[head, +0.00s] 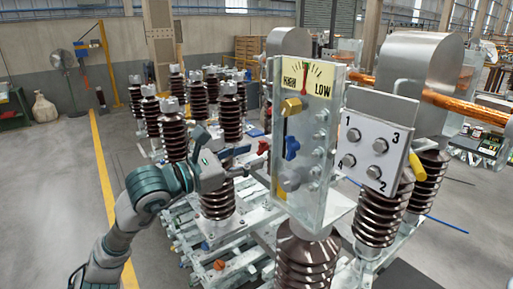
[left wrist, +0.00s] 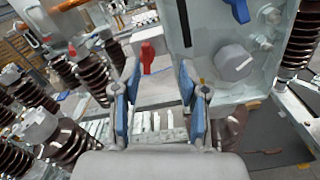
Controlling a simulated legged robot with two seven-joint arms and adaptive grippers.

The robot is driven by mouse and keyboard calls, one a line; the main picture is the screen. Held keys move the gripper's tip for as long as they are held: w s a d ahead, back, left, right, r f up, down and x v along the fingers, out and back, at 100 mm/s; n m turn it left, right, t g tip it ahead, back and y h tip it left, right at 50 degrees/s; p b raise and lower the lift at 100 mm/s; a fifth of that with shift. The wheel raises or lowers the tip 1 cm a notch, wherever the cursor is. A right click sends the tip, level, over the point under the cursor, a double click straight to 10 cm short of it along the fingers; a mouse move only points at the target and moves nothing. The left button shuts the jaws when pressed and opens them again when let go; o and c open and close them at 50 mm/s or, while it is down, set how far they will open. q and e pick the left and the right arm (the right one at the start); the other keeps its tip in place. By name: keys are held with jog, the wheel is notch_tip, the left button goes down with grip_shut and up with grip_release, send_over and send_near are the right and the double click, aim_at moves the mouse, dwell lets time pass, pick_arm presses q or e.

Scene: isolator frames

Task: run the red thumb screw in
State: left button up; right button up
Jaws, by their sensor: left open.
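The red thumb screw (head: 263,146) shows at the left side of a pale metal box (head: 318,150), beside the box's front face. In the left wrist view the red thumb screw (left wrist: 148,56) stands upright beyond the fingers, in line with the gap between them and left of its middle. My left gripper (head: 243,168) is just left of and below the screw in the head view. Its blue-padded fingers (left wrist: 159,78) are apart, with nothing held between them. I cannot tell how deep the screw sits. My right gripper is in neither view.
A blue thumb screw (head: 292,147), a grey hex knob (head: 290,180) and a brass hex nut (head: 291,106) are on the box face. A HIGH/LOW gauge (head: 304,78) tops it. A numbered plate (head: 373,143) stands to the right. Brown ribbed insulators (head: 173,130) crowd behind my left arm.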

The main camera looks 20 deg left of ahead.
aim_at(258, 152)
pick_arm(q)
jog(key=x, duration=0.2)
jog(key=shift+w+d+r, duration=0.1)
jog(key=shift+d+r, duration=0.05)
jog(key=shift+d, duration=0.25)
jog(key=a, duration=0.1)
jog(key=w+a, duration=0.1)
jog(key=w+a+f, duration=0.1)
jog(key=shift+a+p, duration=0.3)
jog(key=shift+s+d+r, duration=0.1)
jog(key=shift+d+r, duration=0.05)
jog(key=shift+d, duration=0.4)
jog(key=shift+s+d+r, duration=0.1)
jog(key=shift+s+d, duration=0.05)
jog(key=shift+d, duration=0.45)
jog(key=c, duration=0.6)
jog(key=shift+d, duration=0.35)
grip_shut()
jog(key=shift+a+f, duration=0.1)
jog(key=shift+w+a+f, duration=0.15)
jog(key=shift+a, duration=0.15)
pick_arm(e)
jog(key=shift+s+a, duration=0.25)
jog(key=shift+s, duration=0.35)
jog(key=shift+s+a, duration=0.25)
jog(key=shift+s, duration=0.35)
